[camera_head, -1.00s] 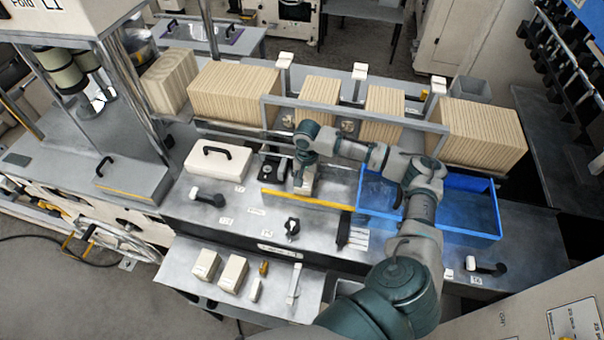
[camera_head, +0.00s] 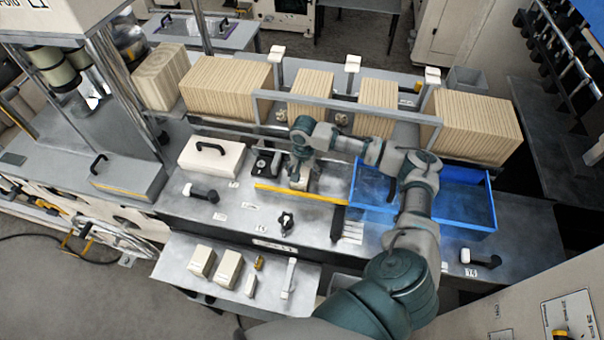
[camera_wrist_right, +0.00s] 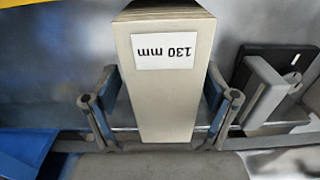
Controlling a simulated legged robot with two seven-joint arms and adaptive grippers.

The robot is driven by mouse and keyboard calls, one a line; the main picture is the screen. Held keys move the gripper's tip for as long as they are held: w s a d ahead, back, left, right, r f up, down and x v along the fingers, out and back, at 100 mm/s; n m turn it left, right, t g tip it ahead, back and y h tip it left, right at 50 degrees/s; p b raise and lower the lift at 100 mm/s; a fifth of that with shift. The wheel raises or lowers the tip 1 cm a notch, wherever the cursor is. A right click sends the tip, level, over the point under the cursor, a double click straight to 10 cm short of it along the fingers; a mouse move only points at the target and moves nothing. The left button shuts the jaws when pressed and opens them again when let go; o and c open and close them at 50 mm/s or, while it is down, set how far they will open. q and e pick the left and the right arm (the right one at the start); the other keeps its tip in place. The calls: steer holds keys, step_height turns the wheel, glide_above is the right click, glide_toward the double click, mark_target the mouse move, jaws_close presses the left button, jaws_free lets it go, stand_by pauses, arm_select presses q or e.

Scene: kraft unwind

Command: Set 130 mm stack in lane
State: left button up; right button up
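The 130 mm stack is a pale block with a white "130 mm" label, which reads upside down in the right wrist view (camera_wrist_right: 165,90). My right gripper (camera_head: 299,182) points down over the metal deck just behind the yellow strip (camera_head: 300,194). In the head view the gripper mostly hides the stack. Whether the stack's underside touches the deck cannot be told. My left gripper is not in view.
A blue bin (camera_head: 465,226) lies right of the gripper. A dark gauge (camera_head: 264,164) and a white case with a handle (camera_head: 211,157) stand to the left. Two pale blocks (camera_head: 201,260) (camera_head: 228,269) lie on the front shelf. Large striped stacks (camera_head: 225,88) line the back.

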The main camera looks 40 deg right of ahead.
steer(key=shift+w+d+f, duration=0.1)
steer(key=shift+d, duration=0.05)
steer(key=shift+a+r, duration=0.2)
steer(key=shift+r, duration=0.1)
steer(key=r, duration=1)
steer(key=shift+w+d+r, duration=0.1)
steer(key=shift+d+r, duration=0.45)
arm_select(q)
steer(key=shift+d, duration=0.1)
arm_select(e)
steer(key=shift+a, duration=0.1)
